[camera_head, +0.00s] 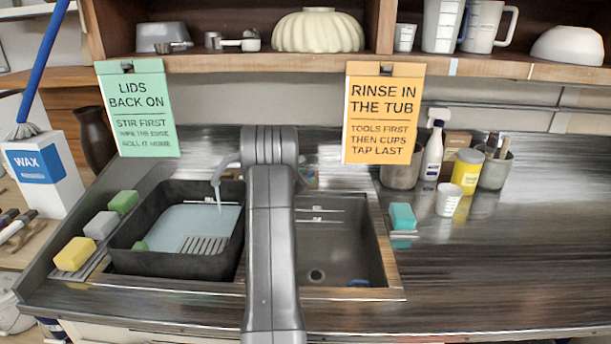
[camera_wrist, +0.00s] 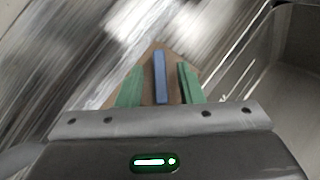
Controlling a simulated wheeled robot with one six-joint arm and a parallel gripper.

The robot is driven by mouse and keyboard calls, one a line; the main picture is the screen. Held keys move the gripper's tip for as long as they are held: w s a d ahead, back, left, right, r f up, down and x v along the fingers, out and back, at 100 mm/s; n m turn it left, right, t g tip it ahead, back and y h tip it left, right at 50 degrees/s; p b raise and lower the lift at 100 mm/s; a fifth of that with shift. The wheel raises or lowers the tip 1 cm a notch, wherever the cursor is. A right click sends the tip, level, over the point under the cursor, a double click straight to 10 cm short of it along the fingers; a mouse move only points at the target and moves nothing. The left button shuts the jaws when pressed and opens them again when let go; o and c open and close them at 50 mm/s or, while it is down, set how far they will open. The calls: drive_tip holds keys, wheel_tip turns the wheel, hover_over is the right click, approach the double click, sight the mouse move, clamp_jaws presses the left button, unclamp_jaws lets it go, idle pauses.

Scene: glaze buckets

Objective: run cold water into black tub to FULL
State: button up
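The black tub (camera_head: 172,266) sits in the left sink basin. Pale blue water (camera_head: 190,220) lies in it, below the rim. A ribbed patch shows at its front right, and a small green thing at its left. No FULL mark can be read. The tap (camera_head: 222,172) is above the tub, and a thin stream (camera_head: 219,205) falls from it. In the wrist view my gripper (camera_wrist: 160,85) has its two green fingers apart. A narrow blue bar (camera_wrist: 160,78) shows between them, with gaps on both sides. My arm hides my gripper in the head view.
The right basin (camera_head: 340,250) looks empty except for a small blue thing at its bottom. Sponges (camera_head: 75,254) lie left of the tub. A spray bottle (camera_head: 432,155), yellow jar (camera_head: 467,170) and cups stand at right. Two signs hang from the shelf.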

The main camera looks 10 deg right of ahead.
drive_tip(key=shift+c, duration=0.4)
clamp_jaws()
drive_tip(key=shift+m, duration=0.4)
drive_tip(key=m+g, duration=0.1)
drive_tip(key=m+g+p, duration=0.1)
drive_tip(key=m, duration=0.1)
drive_tip(key=shift+w+a+r+g+h+p, duration=0.1)
drive_tip(key=shift+w+r+g+h+p, duration=0.1)
drive_tip(key=shift+g+h+p, duration=0.1)
drive_tip(key=shift+m+g+p, duration=1.3)
drive_tip(key=shift+m+g, duration=0.5)
drive_tip(key=shift+m, duration=0.8)
drive_tip(key=shift+o, duration=0.4)
unclamp_jaws()
